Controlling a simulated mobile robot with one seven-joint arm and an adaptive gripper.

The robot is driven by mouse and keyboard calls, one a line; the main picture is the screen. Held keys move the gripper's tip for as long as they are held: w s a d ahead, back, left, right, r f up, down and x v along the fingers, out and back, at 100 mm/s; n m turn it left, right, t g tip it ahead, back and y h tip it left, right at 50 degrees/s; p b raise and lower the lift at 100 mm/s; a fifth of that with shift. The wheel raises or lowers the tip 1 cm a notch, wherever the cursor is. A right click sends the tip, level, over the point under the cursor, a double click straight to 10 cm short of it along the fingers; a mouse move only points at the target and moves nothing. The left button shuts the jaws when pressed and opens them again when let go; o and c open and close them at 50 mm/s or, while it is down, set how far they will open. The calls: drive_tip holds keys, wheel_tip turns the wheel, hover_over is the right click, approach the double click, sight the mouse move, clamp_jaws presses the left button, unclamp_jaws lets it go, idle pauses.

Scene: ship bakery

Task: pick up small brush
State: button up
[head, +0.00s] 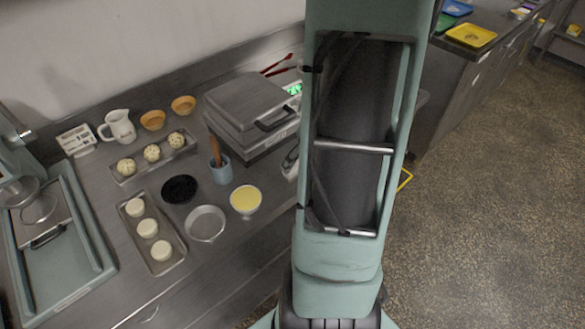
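A wooden-handled tool (213,149), which looks like the small brush, stands tilted in a blue-grey cup (222,174) on the steel counter. Its handle points up and its lower end is hidden inside the cup, so I cannot see bristles. The cup stands in front of a closed grey press-like appliance (232,97). My gripper is not recognisable in this view. A large green part of my own body fills the middle right of the picture and hides what lies behind it.
Near the cup are a yellow-filled bowl (246,200), an empty metal bowl (205,224) and a dark round dish (180,189). Trays with dough pieces (181,256) (125,180) lie to the left. A white jug (119,127) stands behind. Open floor (490,200) lies right.

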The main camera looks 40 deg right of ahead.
drive_tip(key=b+x, duration=0.1)
drive_tip(key=x, duration=0.6)
drive_tip(key=shift+w+d+f+b, duration=0.15)
drive_tip(key=shift+w+f+b, duration=0.15)
drive_tip(key=shift+w, duration=0.05)
drive_tip(key=c, duration=1.2)
drive_tip(key=shift+r, duration=0.15)
drive_tip(key=shift+c, duration=0.2)
